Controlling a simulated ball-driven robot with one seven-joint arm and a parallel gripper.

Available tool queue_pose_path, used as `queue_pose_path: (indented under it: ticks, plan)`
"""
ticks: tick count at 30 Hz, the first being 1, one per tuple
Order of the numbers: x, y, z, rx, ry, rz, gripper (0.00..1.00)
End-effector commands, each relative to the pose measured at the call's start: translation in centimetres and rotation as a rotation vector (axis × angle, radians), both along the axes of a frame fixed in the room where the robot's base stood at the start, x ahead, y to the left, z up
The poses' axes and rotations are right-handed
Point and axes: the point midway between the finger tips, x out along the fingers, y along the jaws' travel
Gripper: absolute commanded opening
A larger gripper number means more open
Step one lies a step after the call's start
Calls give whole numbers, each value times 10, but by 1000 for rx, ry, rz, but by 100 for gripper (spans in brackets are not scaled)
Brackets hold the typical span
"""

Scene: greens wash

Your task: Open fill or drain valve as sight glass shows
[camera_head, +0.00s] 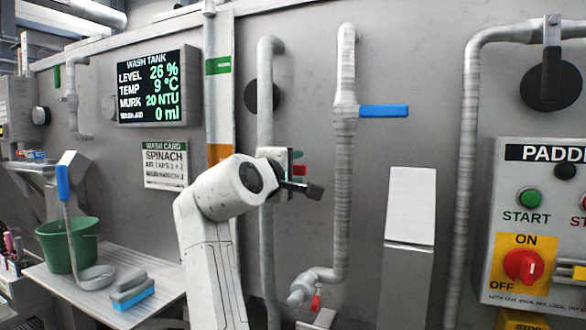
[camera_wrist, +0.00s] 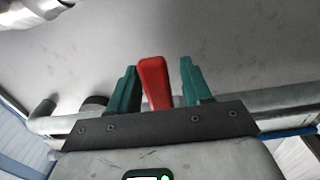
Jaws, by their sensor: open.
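A red valve handle (camera_head: 300,170) shows beside a vertical pipe in the head view. My gripper (camera_wrist: 162,85) is open, with its green fingers on either side of this red handle (camera_wrist: 154,82) in the wrist view. I cannot tell whether the fingers touch it. A blue lever (camera_head: 384,111) points right from a second pipe, and a small red lever (camera_head: 315,302) is at that pipe's lower end. A tall pale strip (camera_head: 218,112), perhaps the sight glass, has a green band above and an orange band below. My arm hides its lower part; its liquid level is unclear.
A screen (camera_head: 151,86) reads level 26 %, 9 °C, 20 NTU, 0 ml. A wash card (camera_head: 165,165) says spinach. A green bucket (camera_head: 68,245) and a blue-edged brush (camera_head: 132,290) are on the left shelf. A control box (camera_head: 510,235) is at right.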

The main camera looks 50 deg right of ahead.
Motion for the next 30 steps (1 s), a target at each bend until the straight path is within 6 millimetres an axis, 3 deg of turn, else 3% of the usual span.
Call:
queue_pose_path:
  ticks: [5, 20, 30]
  plan:
    - [0, 0, 0, 0, 0, 0, 47]
    - [0, 0, 0, 1, 0, 0, 0]
    - [0, 0, 0, 1, 3, -1, 0]
